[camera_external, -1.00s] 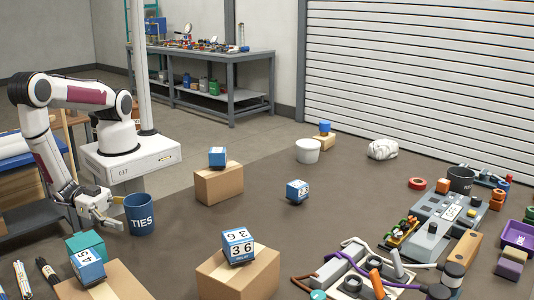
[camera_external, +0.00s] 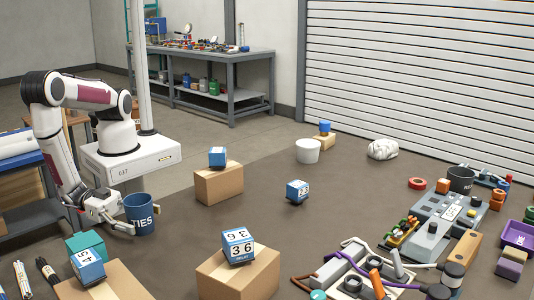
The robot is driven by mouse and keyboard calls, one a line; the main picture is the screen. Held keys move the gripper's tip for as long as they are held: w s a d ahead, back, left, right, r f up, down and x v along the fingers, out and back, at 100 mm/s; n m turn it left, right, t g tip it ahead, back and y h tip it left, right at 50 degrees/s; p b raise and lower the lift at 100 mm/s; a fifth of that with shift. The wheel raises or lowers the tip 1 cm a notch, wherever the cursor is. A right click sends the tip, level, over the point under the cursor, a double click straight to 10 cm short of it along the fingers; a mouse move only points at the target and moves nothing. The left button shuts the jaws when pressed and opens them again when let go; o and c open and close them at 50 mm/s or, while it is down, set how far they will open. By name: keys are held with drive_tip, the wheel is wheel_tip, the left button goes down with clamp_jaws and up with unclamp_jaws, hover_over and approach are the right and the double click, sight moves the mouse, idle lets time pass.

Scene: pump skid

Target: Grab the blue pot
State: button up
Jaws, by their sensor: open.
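The blue pot (camera_external: 141,212), lettered "TIES", stands upright on the dark tabletop at the left, in front of my white base. My gripper (camera_external: 127,222) is open at the pot's left side, with its fingers pointing right. One finger reaches across the near left side of the pot and covers part of its lettering. The other finger is hard to make out behind or beside the rim. I cannot tell whether the fingers touch the pot.
A teal block (camera_external: 86,244) and a numbered blue cube (camera_external: 88,264) on a cardboard box (camera_external: 120,283) stand close in front of my gripper. Black markers (camera_external: 47,270) lie at the left. Another box (camera_external: 219,184) with a cube is right of the pot.

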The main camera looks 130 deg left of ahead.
drive_tip(key=c, duration=1.5)
drive_tip(key=shift+r, duration=0.15)
drive_tip(key=shift+r, duration=4.85)
